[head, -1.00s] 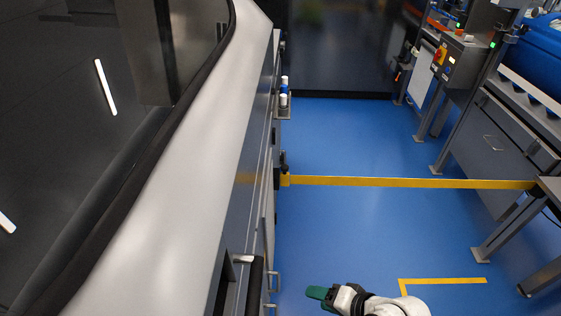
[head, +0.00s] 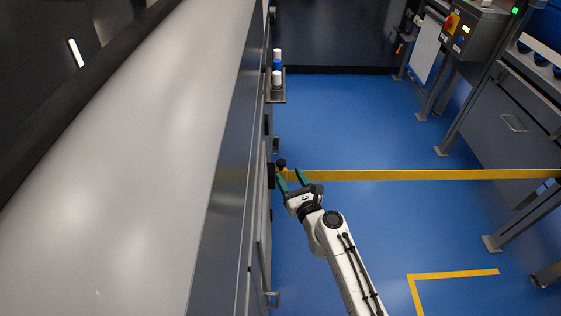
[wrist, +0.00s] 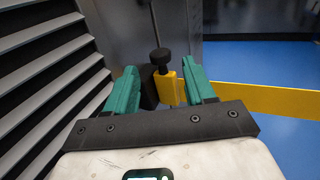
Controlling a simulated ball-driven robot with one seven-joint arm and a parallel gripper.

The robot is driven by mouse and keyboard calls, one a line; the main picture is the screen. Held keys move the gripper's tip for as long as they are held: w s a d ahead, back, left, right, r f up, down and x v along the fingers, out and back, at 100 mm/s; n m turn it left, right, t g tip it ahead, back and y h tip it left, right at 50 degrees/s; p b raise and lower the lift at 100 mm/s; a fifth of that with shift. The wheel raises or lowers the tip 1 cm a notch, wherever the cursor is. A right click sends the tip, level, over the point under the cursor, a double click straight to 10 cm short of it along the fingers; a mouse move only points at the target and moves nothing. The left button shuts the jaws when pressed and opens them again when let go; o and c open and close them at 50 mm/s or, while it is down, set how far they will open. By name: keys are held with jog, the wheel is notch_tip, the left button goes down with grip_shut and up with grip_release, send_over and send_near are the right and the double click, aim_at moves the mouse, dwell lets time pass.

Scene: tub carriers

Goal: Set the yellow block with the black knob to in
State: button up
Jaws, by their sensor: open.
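The yellow block (wrist: 166,88) with its black knob (wrist: 159,58) is on the side of the grey machine, in the middle of the wrist view. In the head view the black knob (head: 281,163) shows at the machine's right side, with a little of the yellow below it. My gripper (wrist: 160,82) is open, and its green fingers appear to either side of the block in the wrist view. In the head view my gripper (head: 290,176) is close in front of the knob. I cannot tell whether a finger touches the block. The block's lower part is hidden.
The grey machine (head: 233,130) fills the left. A shelf with white and blue containers (head: 277,70) sticks out from it beyond the block. A yellow floor stripe (head: 420,175) runs right from near the block. A control box (head: 468,30) stands at the upper right. Blue floor (head: 350,120) is open between.

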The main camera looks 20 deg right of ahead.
aim_at(283, 165)
jog(key=w, duration=0.2)
jog(key=w+b, duration=0.1)
jog(key=w, duration=0.2)
jog(key=w+b, duration=0.1)
jog(key=w, duration=0.1)
jog(key=shift+w+a, duration=0.15)
jog(key=shift+a, duration=0.1)
jog(key=shift+c, duration=0.5)
grip_shut()
